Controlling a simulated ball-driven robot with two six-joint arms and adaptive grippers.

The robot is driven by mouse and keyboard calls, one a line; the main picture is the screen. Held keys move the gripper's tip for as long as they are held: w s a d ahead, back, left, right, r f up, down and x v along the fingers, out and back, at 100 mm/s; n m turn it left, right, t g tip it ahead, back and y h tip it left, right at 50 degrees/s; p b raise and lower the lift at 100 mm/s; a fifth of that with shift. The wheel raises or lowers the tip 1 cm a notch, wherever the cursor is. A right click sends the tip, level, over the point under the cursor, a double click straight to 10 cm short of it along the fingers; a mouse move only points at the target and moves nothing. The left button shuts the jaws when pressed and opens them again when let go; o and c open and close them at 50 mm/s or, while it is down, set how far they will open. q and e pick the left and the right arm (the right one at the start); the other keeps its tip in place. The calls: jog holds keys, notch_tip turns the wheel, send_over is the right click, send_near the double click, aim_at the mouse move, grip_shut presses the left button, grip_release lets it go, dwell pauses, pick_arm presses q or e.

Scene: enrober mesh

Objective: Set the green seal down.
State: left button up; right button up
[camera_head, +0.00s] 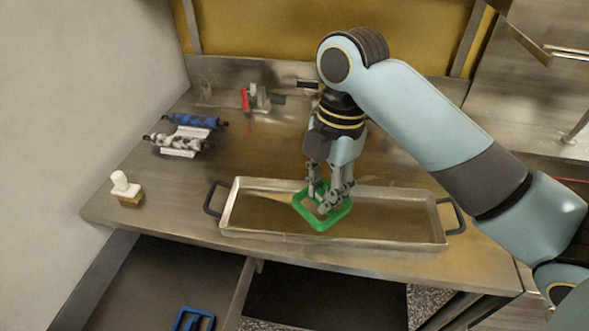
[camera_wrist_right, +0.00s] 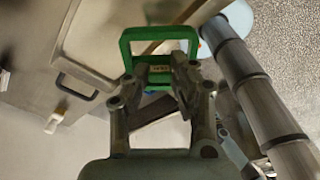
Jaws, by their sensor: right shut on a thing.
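The green seal (camera_head: 322,222) is a square green frame with an open middle. Whether the seal touches the tray cannot be told. In the right wrist view the seal (camera_wrist_right: 124,46) stands out beyond the fingertips of the right gripper (camera_wrist_right: 160,78), with a small pale label on its near side. My left gripper is not in view.
The tray has dark handles at both ends. Blue and white rollers (camera_head: 183,143) lie at the back left, and a white-topped brush-like block (camera_head: 127,190) stands at the left edge. A blue frame (camera_head: 194,319) lies lower down.

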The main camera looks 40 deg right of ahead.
jog(key=w+f, duration=0.1)
jog(key=w, duration=0.1)
jog(key=w+a+f, duration=0.1)
jog(key=w+f, duration=0.1)
jog(key=w, duration=0.1)
jog(key=w+a+f, duration=0.1)
jog(key=w, duration=0.2)
jog(key=shift+w+a+f, duration=0.1)
jog(key=shift+w+f, duration=0.05)
jog(key=shift+f, duration=0.25)
jog(key=shift+w+a+f, duration=0.1)
jog(key=shift+w+f, duration=0.4)
jog(key=shift+w, duration=0.15)
jog(key=shift+f, duration=0.35)
notch_tip(320, 180, down, 3)
jog(key=shift+r+p, duration=0.2)
jog(key=shift+p, duration=0.2)
jog(key=shift+f, duration=0.3)
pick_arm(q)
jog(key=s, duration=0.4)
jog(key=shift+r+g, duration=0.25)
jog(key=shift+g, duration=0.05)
pick_arm(e)
jog(key=shift+f, duration=0.15)
